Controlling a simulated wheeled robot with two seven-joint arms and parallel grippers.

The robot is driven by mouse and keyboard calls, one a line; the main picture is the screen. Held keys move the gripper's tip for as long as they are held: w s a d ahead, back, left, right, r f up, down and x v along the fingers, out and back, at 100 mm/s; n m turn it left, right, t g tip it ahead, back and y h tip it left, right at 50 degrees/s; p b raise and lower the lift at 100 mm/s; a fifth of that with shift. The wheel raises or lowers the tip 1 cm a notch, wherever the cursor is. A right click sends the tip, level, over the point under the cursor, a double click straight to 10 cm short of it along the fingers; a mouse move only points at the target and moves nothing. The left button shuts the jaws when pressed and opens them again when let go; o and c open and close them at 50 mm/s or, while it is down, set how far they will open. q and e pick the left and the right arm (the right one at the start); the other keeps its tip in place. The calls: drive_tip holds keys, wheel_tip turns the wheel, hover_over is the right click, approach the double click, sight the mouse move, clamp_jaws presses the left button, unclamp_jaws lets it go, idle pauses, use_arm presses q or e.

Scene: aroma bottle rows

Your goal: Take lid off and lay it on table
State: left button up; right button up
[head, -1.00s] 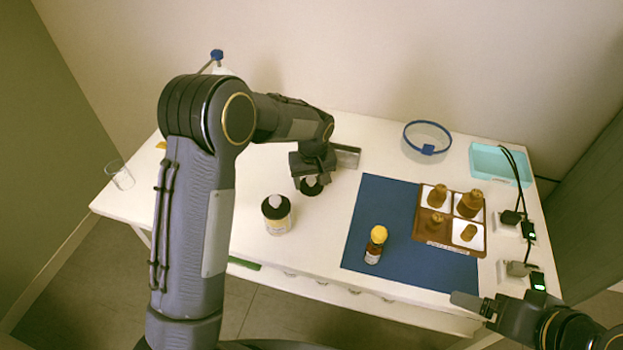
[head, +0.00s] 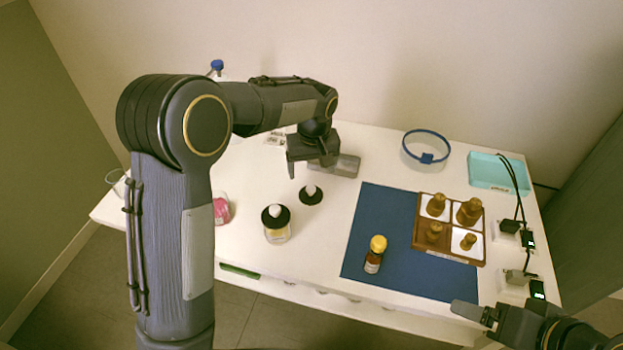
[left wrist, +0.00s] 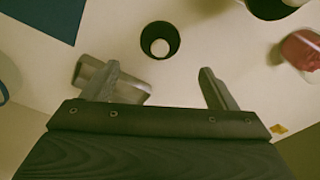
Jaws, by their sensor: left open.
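A black round lid (head: 311,194) with a white knob lies on the white table (head: 325,232), right of and behind a clear jar (head: 277,234). The jar stands upright with a black top and a white knob or centre; I cannot tell which. The lid also shows in the left wrist view (left wrist: 160,41), beyond the fingertips. My left gripper (head: 312,168) is open and empty, just behind the lid and apart from it. Its two spread fingers show in the left wrist view (left wrist: 160,72). My right gripper (head: 474,312) is at the front right edge; its opening is unclear.
A grey metal block (head: 346,166) sits beside my left gripper. A pink object (head: 221,209) is left of the jar. A yellow-capped bottle (head: 374,256) stands on the blue mat (head: 367,220), near a brown tray (head: 449,253) of amber bottles. A blue-rimmed bowl (head: 425,149) and teal tray (head: 497,173) are behind.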

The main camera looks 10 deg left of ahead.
use_arm(q)
drive_tip(key=s+a+r+m+t+h, duration=0.1)
drive_tip(key=s+a+r+h, duration=0.1)
drive_tip(key=s+a+r, duration=0.45)
drive_tip(key=s+a+r+t+h, duration=0.1)
drive_tip(key=s+r, duration=0.3)
drive_tip(key=s, duration=0.5)
drive_tip(key=s+d+m+t+h+p, duration=0.1)
drive_tip(key=s+p, duration=0.3)
drive_tip(key=s, duration=1.2)
drive_tip(key=shift+r+m+t, duration=0.45)
drive_tip(key=shift+m+t, duration=0.25)
drive_tip(key=shift+m, duration=0.1)
